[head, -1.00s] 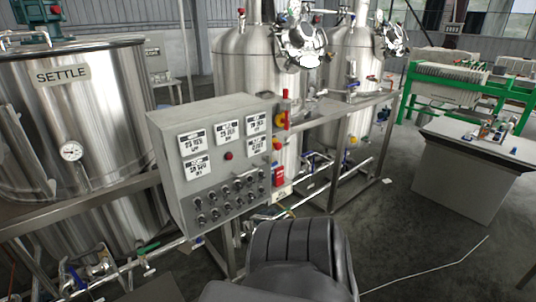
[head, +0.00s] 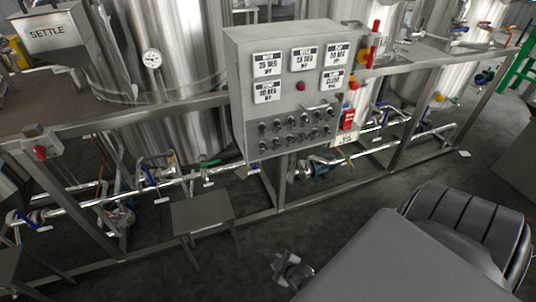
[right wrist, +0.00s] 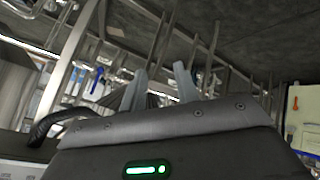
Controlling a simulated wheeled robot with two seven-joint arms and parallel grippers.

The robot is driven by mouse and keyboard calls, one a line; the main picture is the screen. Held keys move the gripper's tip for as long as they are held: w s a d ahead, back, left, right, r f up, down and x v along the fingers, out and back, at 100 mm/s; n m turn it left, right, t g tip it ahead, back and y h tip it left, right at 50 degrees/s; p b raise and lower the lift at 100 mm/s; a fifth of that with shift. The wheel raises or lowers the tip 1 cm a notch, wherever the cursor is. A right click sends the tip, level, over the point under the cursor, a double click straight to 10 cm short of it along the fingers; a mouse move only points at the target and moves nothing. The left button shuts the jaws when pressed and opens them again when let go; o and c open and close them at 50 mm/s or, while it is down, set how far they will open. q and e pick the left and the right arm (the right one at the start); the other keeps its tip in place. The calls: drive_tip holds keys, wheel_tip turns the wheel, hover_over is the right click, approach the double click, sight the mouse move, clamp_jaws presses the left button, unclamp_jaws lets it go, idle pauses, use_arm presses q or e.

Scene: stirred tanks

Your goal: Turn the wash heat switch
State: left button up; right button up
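The grey control panel (head: 290,100) stands upright at the top centre of the head view. Its lower half carries two rows of small black switches (head: 297,129). Their labels are too small to read, so I cannot tell which one is the wash heat switch. My right gripper (head: 284,268) is low in the head view, below the panel and well apart from it. In the right wrist view its two grey fingers (right wrist: 160,84) stand apart with nothing between them. My left gripper is not in view.
White display plates (head: 304,58) and a red button (head: 301,86) sit above the switches. A steel pipe frame with valves (head: 150,175) runs below and beside the panel. A small grey stand (head: 202,212) is at left. Bare floor (head: 340,225) lies before the panel.

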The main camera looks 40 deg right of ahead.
drive_tip(key=w+d+r+n+t+h+b, duration=0.1)
drive_tip(key=w+d+r+t, duration=0.15)
drive_tip(key=w+r, duration=0.4)
drive_tip(key=w+d+r+t+h, duration=0.1)
drive_tip(key=w+d+r+t, duration=0.15)
drive_tip(key=r, duration=0.65)
drive_tip(key=n+t+h+b, duration=0.2)
drive_tip(key=t, duration=0.1)
approach(263, 146)
drive_tip(key=b+x, duration=0.1)
drive_tip(key=x, duration=0.1)
drive_tip(key=b+x, duration=0.2)
drive_tip(key=x, duration=0.1)
drive_tip(key=b+x, duration=0.2)
drive_tip(key=shift+w+d+f, duration=0.15)
drive_tip(key=shift+f, duration=0.25)
drive_tip(key=shift+c, duration=0.4)
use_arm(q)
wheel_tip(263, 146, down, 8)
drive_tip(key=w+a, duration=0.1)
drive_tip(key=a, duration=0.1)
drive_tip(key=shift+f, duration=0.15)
use_arm(e)
clamp_jaws()
